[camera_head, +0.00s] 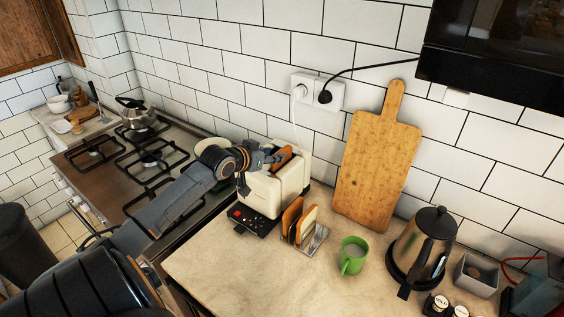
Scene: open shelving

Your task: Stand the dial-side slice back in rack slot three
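A cream toaster (262,194) stands on the counter beside the stove, with a black control panel carrying a red light at its front. A brown slice (284,156) shows at the top of the toaster. My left gripper (272,160) is over the toaster's top, right at this slice; its fingertips are too small and covered to show whether they grip it. The metal rack (317,241) stands just right of the toaster. It holds a browned slice (291,215) on the left and a paler slice (307,222) on the right, both upright. My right gripper is out of view.
A green mug (353,255) stands right of the rack, with a kettle (424,245) and a grey container (476,275) farther right. A cutting board (376,168) leans on the wall behind. The counter's front is clear. The stove (140,165) lies left.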

